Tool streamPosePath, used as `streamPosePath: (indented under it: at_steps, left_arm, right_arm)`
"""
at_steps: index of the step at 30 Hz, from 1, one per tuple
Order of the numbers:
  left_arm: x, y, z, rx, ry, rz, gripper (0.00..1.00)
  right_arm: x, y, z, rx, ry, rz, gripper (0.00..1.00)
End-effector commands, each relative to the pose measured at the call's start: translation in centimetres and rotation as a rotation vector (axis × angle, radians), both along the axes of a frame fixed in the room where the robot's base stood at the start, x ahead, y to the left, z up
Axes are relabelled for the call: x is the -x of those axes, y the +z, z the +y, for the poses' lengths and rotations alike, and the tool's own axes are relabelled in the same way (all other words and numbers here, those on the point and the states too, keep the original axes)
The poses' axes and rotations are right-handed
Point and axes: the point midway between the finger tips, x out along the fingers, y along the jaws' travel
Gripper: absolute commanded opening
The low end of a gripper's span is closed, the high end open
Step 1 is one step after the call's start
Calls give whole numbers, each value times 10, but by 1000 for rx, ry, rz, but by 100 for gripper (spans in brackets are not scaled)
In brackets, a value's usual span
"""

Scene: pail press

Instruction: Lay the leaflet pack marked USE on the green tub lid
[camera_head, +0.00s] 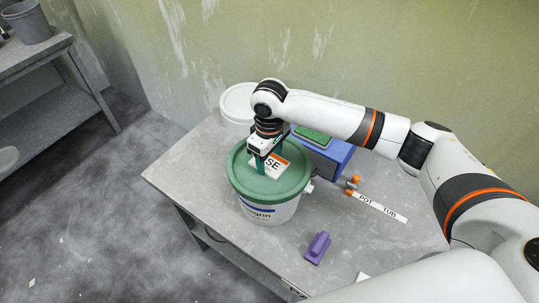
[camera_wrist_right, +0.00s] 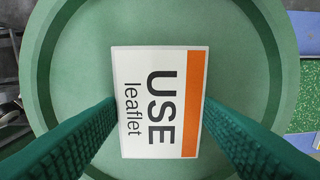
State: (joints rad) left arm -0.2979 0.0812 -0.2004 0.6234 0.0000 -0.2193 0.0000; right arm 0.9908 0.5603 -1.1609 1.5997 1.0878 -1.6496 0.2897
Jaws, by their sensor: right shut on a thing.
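The leaflet pack marked USE (camera_head: 274,165) is white with an orange band. It is over the green tub lid (camera_head: 246,186), inside the rim; I cannot tell whether it touches the lid or hangs just above it. My right gripper (camera_head: 267,164) points down over the lid and is shut on the pack. In the right wrist view the pack (camera_wrist_right: 142,105) lies flat between the two green fingers, with the round lid (camera_wrist_right: 75,60) behind it. The lid sits on a white tub (camera_head: 274,213). My left gripper is not in view.
Behind the tub are a white round container (camera_head: 236,104) and a blue box (camera_head: 333,158) with a green top. A label strip (camera_head: 380,207) reads POT and TUB, with orange-ended fittings beside it. A purple block (camera_head: 317,248) stands at the front of the grey table (camera_head: 180,176).

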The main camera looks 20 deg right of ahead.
Motion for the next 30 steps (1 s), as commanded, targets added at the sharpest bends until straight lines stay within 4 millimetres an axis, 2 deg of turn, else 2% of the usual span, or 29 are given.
streamPosePath:
  at_steps: [1,2,5,13,17,20,30]
  left_arm:
    - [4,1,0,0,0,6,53]
    - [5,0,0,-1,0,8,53]
    - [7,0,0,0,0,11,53]
    - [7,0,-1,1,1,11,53]
    - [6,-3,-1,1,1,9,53]
    - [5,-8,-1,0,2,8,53]
    - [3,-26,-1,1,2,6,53]
  right_arm:
    - [0,-1,0,0,0,1,37]
    - [0,-1,0,-1,0,1,64]
    - [0,-1,0,0,0,0,80]
    - [0,-1,0,0,0,0,81]
    - [-1,6,0,0,0,-2,81]
    - [-1,21,0,-2,1,-4,81]
    - [-1,92,1,-2,2,-2,81]
